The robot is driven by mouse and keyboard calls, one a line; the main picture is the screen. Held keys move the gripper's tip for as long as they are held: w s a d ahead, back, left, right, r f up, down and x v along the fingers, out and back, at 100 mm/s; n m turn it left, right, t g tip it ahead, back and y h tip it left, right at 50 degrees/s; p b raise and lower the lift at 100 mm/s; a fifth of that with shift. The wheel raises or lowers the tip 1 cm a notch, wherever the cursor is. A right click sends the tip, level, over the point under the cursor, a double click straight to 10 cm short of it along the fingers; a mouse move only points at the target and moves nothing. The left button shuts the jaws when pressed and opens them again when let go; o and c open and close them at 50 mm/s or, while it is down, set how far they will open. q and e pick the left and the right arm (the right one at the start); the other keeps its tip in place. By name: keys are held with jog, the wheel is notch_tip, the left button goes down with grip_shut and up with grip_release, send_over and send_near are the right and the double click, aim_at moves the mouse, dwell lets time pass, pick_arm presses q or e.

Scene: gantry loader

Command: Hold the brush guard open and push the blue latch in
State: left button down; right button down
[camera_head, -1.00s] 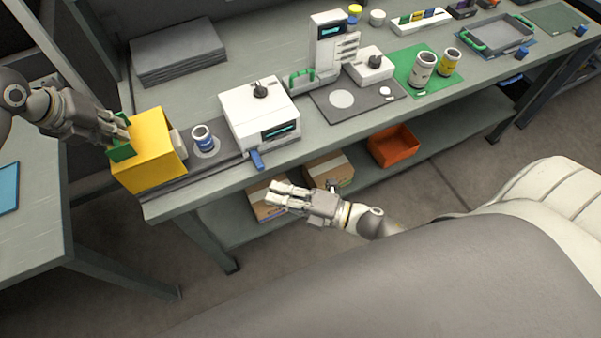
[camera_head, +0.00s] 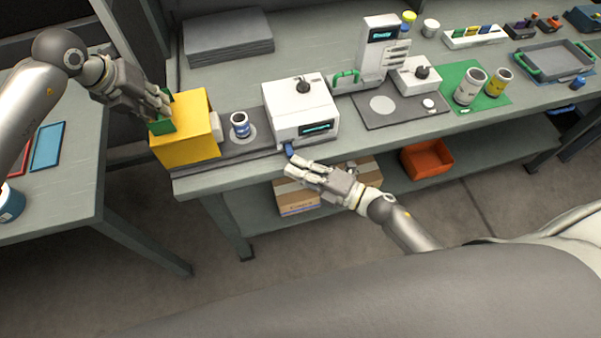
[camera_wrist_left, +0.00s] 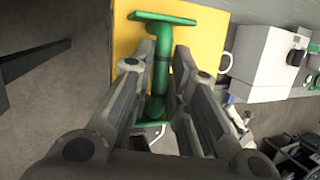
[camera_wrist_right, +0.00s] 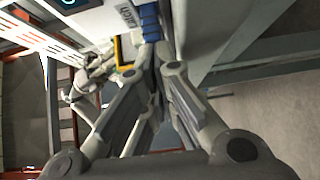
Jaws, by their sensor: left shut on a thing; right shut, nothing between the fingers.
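The yellow brush guard (camera_head: 188,152) stands at the left end of the bench rail; it also fills the back of the left wrist view (camera_wrist_left: 207,62). My left gripper (camera_head: 164,108) is shut on its green handle (camera_head: 163,126), and the handle's bar (camera_wrist_left: 160,75) lies between the fingers. The blue latch (camera_head: 289,150) sticks out at the lower front of the white machine (camera_head: 298,112). My right gripper (camera_head: 291,167) is shut and empty, its fingertips right at the latch's outer end. In the right wrist view the latch (camera_wrist_right: 150,22) is just beyond the fingertips; contact is unclear.
A mug with a blue band (camera_head: 240,125) stands on a round pad between guard and machine. The bench's front edge (camera_head: 235,172) runs just below the latch. Cardboard boxes (camera_head: 298,197) and an orange bin (camera_head: 427,157) sit on the lower shelf.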

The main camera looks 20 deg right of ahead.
jog(key=shift+w+d+r, duration=0.1)
jog(key=shift+w, duration=0.4)
pick_arm(q)
jog(key=shift+a, duration=0.1)
pick_arm(e)
jog(key=s+a+v, duration=0.2)
jog(key=v, duration=1.1)
pick_arm(q)
jog(key=shift+d, duration=0.25)
pick_arm(e)
jog(key=shift+s+a+f, duration=0.1)
jog(key=shift+a+f, duration=0.05)
jog(key=shift+f, duration=0.1)
pick_arm(q)
jog(key=c, duration=1.2)
grip_release()
